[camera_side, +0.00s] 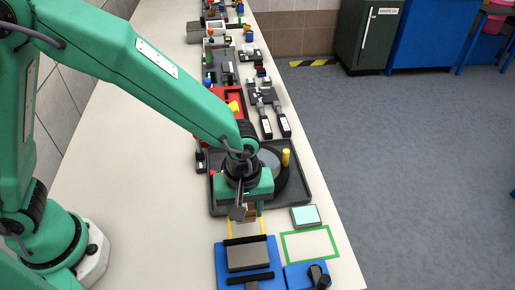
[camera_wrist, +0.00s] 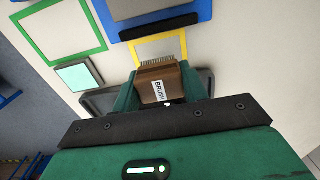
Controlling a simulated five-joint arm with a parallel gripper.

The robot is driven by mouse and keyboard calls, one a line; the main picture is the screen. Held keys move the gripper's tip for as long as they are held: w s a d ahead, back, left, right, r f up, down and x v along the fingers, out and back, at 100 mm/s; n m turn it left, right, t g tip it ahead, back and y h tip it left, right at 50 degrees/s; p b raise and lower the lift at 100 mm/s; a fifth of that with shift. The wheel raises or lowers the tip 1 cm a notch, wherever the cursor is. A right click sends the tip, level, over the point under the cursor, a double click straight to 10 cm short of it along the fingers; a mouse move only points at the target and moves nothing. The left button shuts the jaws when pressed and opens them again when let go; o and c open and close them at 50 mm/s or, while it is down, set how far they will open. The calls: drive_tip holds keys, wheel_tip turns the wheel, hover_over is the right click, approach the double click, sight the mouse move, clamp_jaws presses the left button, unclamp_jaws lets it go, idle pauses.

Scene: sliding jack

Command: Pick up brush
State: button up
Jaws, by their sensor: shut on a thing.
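The brush (camera_wrist: 160,86) is a brown block with a white label reading BRUSH and a row of bristles along its far edge. My gripper (camera_wrist: 159,92) is shut on it, with one green finger on each side. In the side view my gripper (camera_side: 246,212) points down near the front edge of the black tray, and part of the brown brush (camera_side: 252,212) shows at its tips. A yellow-outlined rectangle (camera_side: 232,228) lies just in front of it; the yellow outline (camera_wrist: 184,47) also shows beyond the bristles. I cannot tell how far the brush is above the surface.
The black tray (camera_side: 303,196) holds a round grey disc and a yellow peg. A blue fixture with a grey plate (camera_side: 248,257) stands in front. A teal-topped block (camera_side: 305,216) and a green-outlined rectangle (camera_side: 338,250) lie to the right. Table left of the tray is clear.

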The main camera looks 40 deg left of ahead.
drive_tip(key=s+d+r, duration=0.4)
drive_tip(key=s+r, duration=0.3)
drive_tip(key=s, duration=0.4)
drive_tip(key=shift+r, duration=0.15)
drive_tip(key=shift+o, duration=0.6)
hover_over(306, 215)
drive_tip(key=shift+w+f, duration=0.1)
drive_tip(key=shift+f, duration=1.3)
drive_tip(key=shift+f, duration=0.15)
drive_tip(key=shift+f, duration=2.85)
drive_tip(key=shift+f, duration=0.55)
